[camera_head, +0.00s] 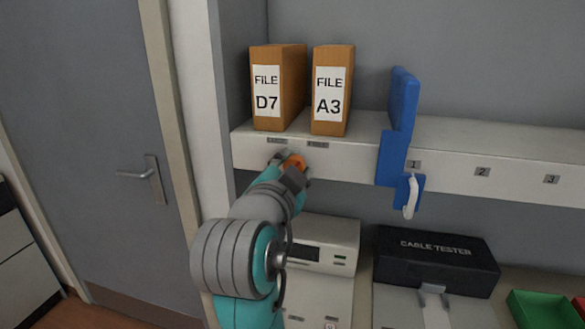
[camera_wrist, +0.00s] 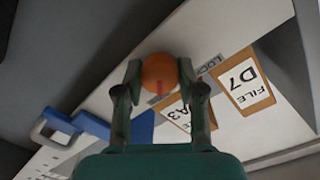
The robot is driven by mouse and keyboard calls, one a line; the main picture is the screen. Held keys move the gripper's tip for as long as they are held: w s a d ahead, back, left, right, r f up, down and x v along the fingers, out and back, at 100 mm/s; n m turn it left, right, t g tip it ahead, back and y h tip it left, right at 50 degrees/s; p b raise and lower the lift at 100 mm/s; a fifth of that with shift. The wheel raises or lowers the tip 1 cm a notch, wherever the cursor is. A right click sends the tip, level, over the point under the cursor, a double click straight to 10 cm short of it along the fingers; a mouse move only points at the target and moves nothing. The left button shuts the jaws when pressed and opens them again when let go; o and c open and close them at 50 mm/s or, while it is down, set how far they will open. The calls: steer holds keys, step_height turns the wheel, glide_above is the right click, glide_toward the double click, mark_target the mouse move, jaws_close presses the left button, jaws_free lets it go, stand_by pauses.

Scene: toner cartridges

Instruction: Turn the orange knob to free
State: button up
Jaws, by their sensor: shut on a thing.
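The orange knob (camera_head: 296,161) sits on the front face of the white shelf, below the two file boxes. In the wrist view the knob (camera_wrist: 160,72) is round, with a red mark on its lower part. My gripper (camera_head: 293,168) is shut on it, one finger on each side; the gripper (camera_wrist: 160,76) also shows this in the wrist view. A small label (camera_wrist: 209,65) beside the knob seems to read LOCK. In the head view two small labels, a left one (camera_head: 277,141) and a right one (camera_head: 318,145), are above the knob, too small to read surely.
File boxes D7 (camera_head: 279,90) and A3 (camera_head: 332,92) stand on the shelf (camera_head: 480,150). A blue bracket (camera_head: 397,130) with a white hook is to the right. Below are a white device (camera_head: 325,245), a black cable tester (camera_head: 436,262) and a green bin (camera_head: 543,310).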

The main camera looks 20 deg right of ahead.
steer(key=shift+m, duration=0.5)
steer(key=o, duration=1.1)
steer(key=shift+o, duration=0.2)
steer(key=v, duration=1.2)
